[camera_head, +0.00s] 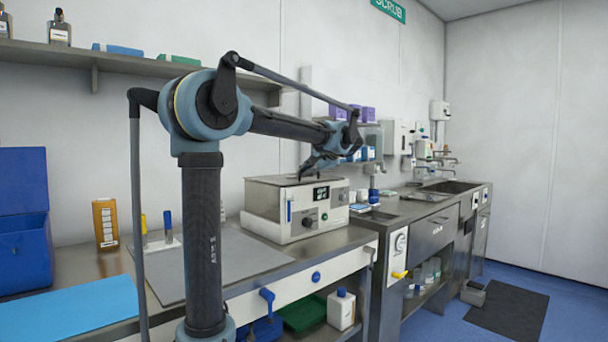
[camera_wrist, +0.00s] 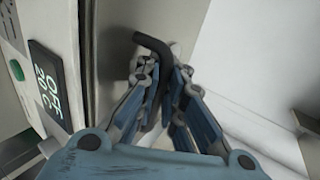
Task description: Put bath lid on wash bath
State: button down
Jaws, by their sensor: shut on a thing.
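The wash bath (camera_head: 297,224) is a pale box with a dark display and knobs, standing on the steel counter. A grey bath lid (camera_head: 268,181) lies roughly level at its top; I cannot tell whether it touches the rim all round. My gripper (camera_head: 305,174) is over the bath, pointing down. In the wrist view, my gripper (camera_wrist: 158,110) is shut on the dark bent handle (camera_wrist: 152,42) of the lid. The bath's display (camera_wrist: 47,88) shows at the left there. My fingers hide part of the handle and lid.
A grey mat (camera_head: 245,250) lies on the counter left of the bath. Bottles and an orange box (camera_head: 105,223) stand behind it. Blue bins (camera_head: 22,220) are at far left. A shelf (camera_head: 365,125) with boxes is behind the bath, and a sink (camera_head: 450,187) is at right.

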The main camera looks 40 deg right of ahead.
jog(key=c, duration=1.6)
grip_release()
jog(key=shift+c, duration=0.2)
jog(key=a+v, duration=0.1)
jog(key=v, duration=1.1)
jog(key=shift+d, duration=0.45)
